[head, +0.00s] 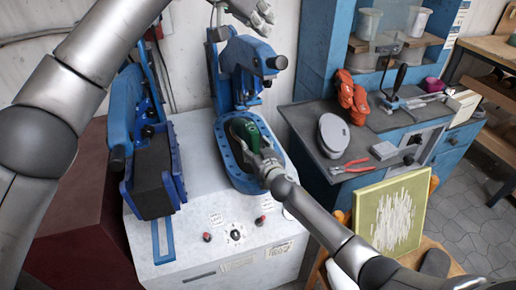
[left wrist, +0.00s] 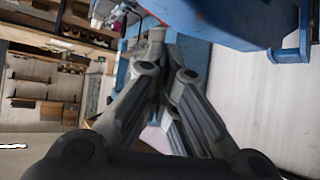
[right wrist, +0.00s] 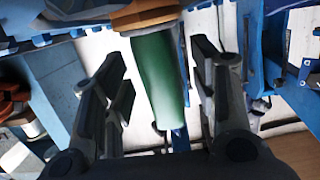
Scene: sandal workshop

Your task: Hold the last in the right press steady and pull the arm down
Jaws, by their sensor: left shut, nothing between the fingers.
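The right press (head: 218,160) is blue, with an oval tray-like base on the white cabinet. Its raised blue arm (head: 248,55) leans over the base. A green last (head: 249,132) lies in the base. It shows in the right wrist view (right wrist: 158,75) below a brown piece. My right gripper (head: 265,165) is at the near end of the last. Its fingers are open, one on each side of the last, with gaps visible. My left gripper (head: 262,18) is shut and empty, above the press arm. In the left wrist view, blue press parts (left wrist: 225,15) lie just beyond its fingertips.
A second blue press (head: 125,110) with a dark block stands at the left. The white cabinet (head: 185,250) has buttons in front. At the right, a workbench (head: 310,120) holds a grey sole shape (head: 333,133), red pliers (head: 352,165) and orange gloves (head: 352,97).

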